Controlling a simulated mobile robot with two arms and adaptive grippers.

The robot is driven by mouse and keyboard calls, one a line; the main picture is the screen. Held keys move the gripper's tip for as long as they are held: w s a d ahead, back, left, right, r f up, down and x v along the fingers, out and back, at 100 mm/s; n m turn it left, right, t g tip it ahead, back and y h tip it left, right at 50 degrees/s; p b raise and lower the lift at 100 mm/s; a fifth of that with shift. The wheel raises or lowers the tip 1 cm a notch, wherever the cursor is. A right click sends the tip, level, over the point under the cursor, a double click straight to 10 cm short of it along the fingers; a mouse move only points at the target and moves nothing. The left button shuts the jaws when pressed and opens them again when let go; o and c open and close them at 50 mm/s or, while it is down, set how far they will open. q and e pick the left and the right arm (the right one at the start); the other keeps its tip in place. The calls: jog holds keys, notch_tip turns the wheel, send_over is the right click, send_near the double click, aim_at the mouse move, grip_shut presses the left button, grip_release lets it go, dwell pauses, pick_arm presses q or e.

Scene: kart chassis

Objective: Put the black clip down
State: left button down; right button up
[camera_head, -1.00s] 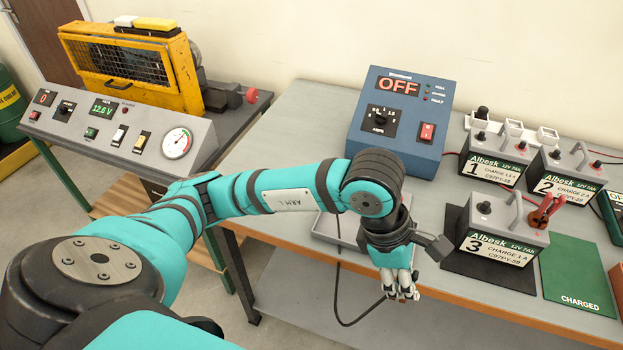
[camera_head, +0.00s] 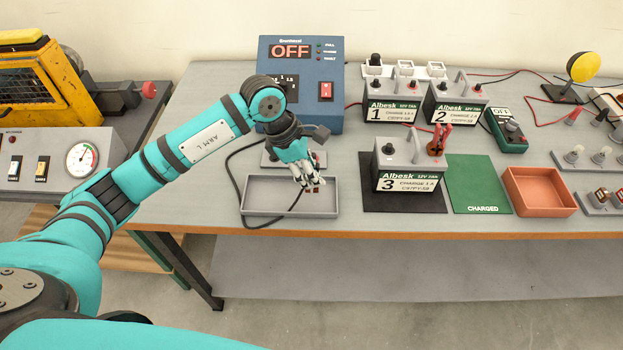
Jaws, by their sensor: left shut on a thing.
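My left gripper (camera_head: 310,184) is over the right part of the grey tray (camera_head: 262,222), pointing down, with its fingers shut. The black clip is mostly hidden by the fingers; a black cable (camera_head: 243,192) runs from the blue charger side, loops over the tray's left and front and rises to the fingers. I cannot tell whether the clip touches the tray. My right gripper is out of view.
The blue charger (camera_head: 326,117) reading OFF stands behind.

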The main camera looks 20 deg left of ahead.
pick_arm(q)
notch_tip(320, 180, down, 3)
jog(key=shift+p, duration=0.65)
jog(key=shift+f, duration=0.35)
jog(key=c, duration=1.2)
grip_release()
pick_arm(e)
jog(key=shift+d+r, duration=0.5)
